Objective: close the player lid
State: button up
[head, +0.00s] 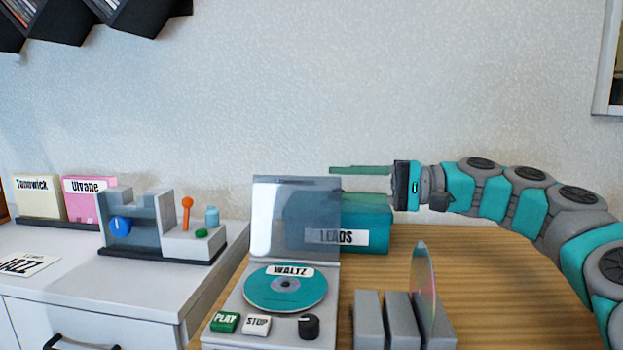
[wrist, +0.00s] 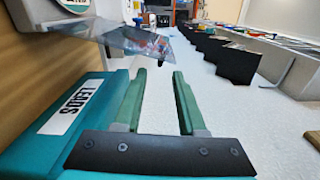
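The player (head: 240,325) stands at the front of the wooden table, with a teal disc labelled WALTZ (head: 285,289) lying in it. Its clear lid (head: 290,210) stands open, roughly upright, at the player's back edge. My gripper (head: 335,183) is open and empty, with its green fingers pointing left near the lid's upper right edge. The lower fingertip seems to reach behind the lid. In the wrist view, the lid (wrist: 128,42) shows beyond the fingertips, and I see no clear contact between them. The player (wrist: 60,18) is partly cut off at upper left.
A teal box labelled LEADS (head: 375,225) stands behind the lid, just below my gripper. A grey rack (head: 368,315) with an upright disc (head: 424,285) is right of the player. A device with a blue knob (head: 121,225) stands on the white cabinet at left.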

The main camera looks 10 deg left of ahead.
aim_at(301, 184)
jog(key=a, duration=0.2)
jog(key=a+b, duration=0.1)
jog(key=a, duration=0.4)
jog(key=shift+s+a, duration=0.2)
jog(key=shift+s, duration=0.05)
jog(key=shift+c, duration=0.3)
grip_shut()
jog(key=shift+f, duration=0.15)
dwell(0.7)
